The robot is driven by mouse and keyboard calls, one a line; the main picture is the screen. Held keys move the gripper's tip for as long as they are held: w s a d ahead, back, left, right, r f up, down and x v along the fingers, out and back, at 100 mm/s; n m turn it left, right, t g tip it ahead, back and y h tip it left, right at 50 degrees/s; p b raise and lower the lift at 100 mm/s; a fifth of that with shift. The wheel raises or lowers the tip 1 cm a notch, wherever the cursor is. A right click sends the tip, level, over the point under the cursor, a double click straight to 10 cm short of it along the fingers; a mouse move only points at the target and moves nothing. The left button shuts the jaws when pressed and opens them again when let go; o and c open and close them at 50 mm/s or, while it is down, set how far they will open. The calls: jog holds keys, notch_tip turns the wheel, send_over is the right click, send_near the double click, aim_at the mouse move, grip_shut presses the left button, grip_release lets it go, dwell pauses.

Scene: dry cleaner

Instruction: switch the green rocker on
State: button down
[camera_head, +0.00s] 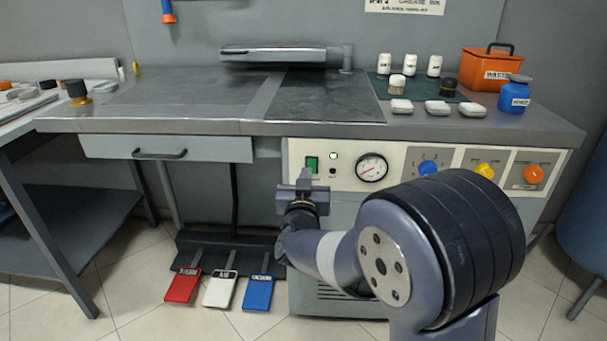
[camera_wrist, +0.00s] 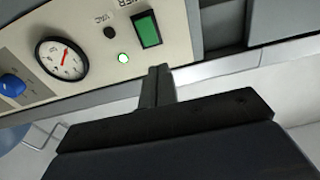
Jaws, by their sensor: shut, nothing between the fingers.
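The green rocker (camera_head: 312,164) sits in a dark frame at the left end of the cream control panel. It also shows in the wrist view (camera_wrist: 146,30), at the top centre. My gripper (camera_head: 305,175) is shut and empty, just below the rocker in the head view. In the wrist view its fingertips (camera_wrist: 160,70) lie below the rocker in the picture and look apart from it. The rocker's tilt is too small to tell.
Right of the rocker are a small black button (camera_wrist: 109,32), a round gauge (camera_head: 371,167), and blue (camera_head: 428,168), yellow (camera_head: 484,170) and orange (camera_head: 533,174) knobs. The worktop edge (camera_head: 430,133) overhangs the panel. Red, white and blue pedals (camera_head: 258,292) lie below left.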

jog(key=s+r+p, duration=0.1)
jog(key=s, duration=0.7)
jog(key=shift+a, duration=0.15)
jog(key=shift+r, duration=0.1)
